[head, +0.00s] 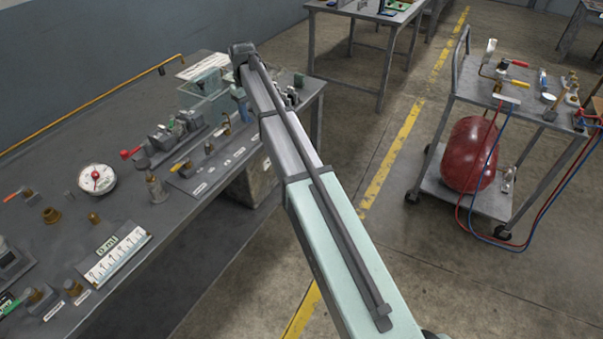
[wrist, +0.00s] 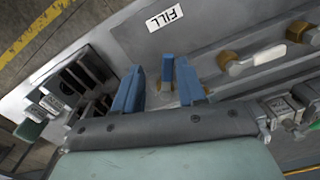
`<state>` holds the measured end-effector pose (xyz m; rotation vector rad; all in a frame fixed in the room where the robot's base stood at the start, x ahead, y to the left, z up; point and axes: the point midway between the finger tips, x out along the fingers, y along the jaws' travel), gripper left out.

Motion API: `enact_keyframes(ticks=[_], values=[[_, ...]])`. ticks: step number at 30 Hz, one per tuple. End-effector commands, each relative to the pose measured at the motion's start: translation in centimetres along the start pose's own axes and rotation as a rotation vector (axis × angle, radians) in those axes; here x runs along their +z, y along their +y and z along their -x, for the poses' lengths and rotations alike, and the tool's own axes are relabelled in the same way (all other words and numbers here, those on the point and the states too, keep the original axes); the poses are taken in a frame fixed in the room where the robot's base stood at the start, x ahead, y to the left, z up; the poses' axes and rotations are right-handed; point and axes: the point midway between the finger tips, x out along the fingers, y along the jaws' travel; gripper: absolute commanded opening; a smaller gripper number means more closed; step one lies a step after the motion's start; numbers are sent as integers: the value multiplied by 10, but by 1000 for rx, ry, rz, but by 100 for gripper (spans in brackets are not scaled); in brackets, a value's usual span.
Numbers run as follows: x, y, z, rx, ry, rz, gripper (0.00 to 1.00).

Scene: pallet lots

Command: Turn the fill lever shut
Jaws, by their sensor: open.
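A white FILL label (wrist: 163,17) lies on the grey bench top in the wrist view. Below it, a small blue upright piece with brass parts beside it, apparently the fill lever (wrist: 167,67), stands between my fingers, closer to the right one. My gripper (wrist: 160,88) is open, its blue fingers on either side of that piece; whether either finger touches it I cannot tell. The lever's lower part is hidden by my gripper. In the head view my gripper (head: 241,108) is low over the bench's far end, largely hidden by my arm, and the lever cannot be made out.
Brass fittings with a pale handle (wrist: 262,57) sit right of the lever. A dark block with several slots (wrist: 75,85) stands at left. The bench (head: 130,125) carries a dial gauge (head: 97,180) and a red-knobbed clamp (head: 150,150). A cart (head: 485,202) with a red tank stands right.

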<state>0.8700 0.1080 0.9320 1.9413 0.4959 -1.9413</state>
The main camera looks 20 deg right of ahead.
Motion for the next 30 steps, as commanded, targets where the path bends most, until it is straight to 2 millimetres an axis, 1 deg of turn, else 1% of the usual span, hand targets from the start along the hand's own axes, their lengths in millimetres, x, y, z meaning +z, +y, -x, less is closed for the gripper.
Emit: enact_keyframes(ticks=[3, 6, 29, 30], values=[[0, 5, 0, 0, 0, 96, 40], [-1, 4, 20, 1, 2, 88, 40], [-1, 4, 143, 1, 2, 85, 40], [3, 9, 132, 1, -9, 83, 40]])
